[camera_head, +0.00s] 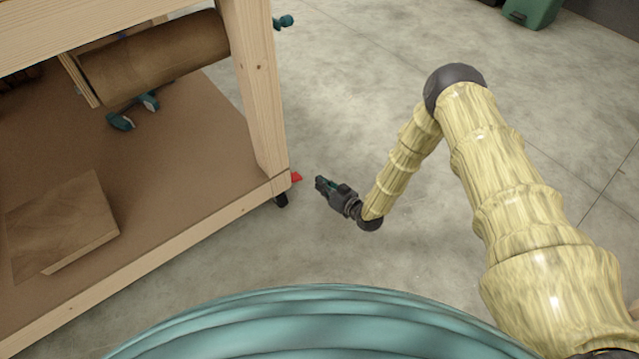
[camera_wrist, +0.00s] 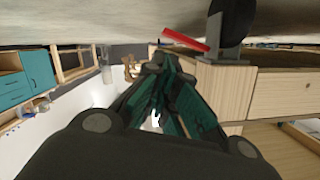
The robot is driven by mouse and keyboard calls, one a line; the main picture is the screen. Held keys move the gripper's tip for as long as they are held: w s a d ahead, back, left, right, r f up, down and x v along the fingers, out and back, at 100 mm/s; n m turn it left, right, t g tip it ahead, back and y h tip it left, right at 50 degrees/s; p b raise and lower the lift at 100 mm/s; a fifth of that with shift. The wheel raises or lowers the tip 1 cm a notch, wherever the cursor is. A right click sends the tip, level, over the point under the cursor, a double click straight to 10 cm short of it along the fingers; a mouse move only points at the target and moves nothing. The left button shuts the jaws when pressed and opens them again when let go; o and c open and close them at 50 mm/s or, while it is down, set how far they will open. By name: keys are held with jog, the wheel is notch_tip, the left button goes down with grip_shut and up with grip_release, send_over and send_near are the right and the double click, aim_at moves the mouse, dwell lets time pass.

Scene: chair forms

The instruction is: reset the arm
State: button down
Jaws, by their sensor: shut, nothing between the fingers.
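My arm (camera_head: 485,175) reaches forward on the right of the head view and bends back down at the elbow. My gripper (camera_head: 322,184) points left, low over the floor, just right of the wooden workbench's corner leg. It is shut and holds nothing. In the wrist view my gripper (camera_wrist: 158,68) shows dark fingers with green parts, brought together at the tips.
A wooden workbench (camera_head: 262,95) with a lower shelf (camera_head: 165,185) fills the left. A brown cylinder (camera_head: 155,58) and a flat board (camera_head: 62,225) are in it. A caster with a red tab (camera_head: 296,177) is close to my gripper. Open concrete floor (camera_head: 350,90) lies beyond; a green bin (camera_head: 532,12) stands far back.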

dwell(0.3)
jog(key=s+d+f+m+g+h, duration=0.1)
jog(key=s+d+m+g+h, duration=0.3)
jog(key=s, duration=0.8)
jog(key=s+d+f+n+g+h, duration=0.15)
jog(key=s+d, duration=0.45)
jog(key=s, duration=0.6)
jog(key=s+d+r+m+g+h+p, duration=0.1)
jog(key=s+d+r+g+h, duration=0.3)
jog(key=s, duration=0.7)
jog(key=s+d+r+m+g+p, duration=0.15)
jog(key=s+d+r, duration=0.35)
jog(key=s, duration=0.5)
notch_tip(320, 180, up, 37)
jog(key=p, duration=3.7)
jog(key=shift+g, duration=0.4)
